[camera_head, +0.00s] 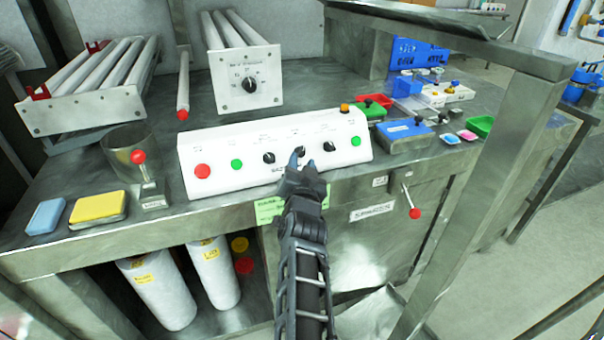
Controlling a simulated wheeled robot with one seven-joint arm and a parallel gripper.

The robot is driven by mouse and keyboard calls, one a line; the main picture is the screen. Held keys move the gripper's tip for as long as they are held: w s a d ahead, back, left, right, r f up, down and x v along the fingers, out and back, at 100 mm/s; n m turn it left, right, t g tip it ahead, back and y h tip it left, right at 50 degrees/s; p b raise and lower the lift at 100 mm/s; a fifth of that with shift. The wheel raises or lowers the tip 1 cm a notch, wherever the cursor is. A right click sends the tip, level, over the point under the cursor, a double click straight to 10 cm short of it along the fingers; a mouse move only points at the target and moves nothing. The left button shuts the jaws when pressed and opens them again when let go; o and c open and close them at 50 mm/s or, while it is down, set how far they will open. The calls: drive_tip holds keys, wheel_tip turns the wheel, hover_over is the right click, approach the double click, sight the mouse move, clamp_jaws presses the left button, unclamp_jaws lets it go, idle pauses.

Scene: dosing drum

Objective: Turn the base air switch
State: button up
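A white control panel (220,157) stands on the metal bench. It carries a red button (202,171), a green button (237,164), three black knobs and another green button (356,141) at the right. The black knobs are a left one (268,158), a middle one (299,151) and a right one (329,146). Their labels are too small to read, so I cannot tell which is the base air switch. My gripper (302,161) is at the panel front by the middle knob, its fingertips apart. They partly cover that knob; contact is unclear.
A second white box with a dial (248,84) stands behind the panel. A metal post (490,190) rises at the right.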

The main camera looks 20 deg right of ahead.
drive_tip(key=shift+v, duration=2.05)
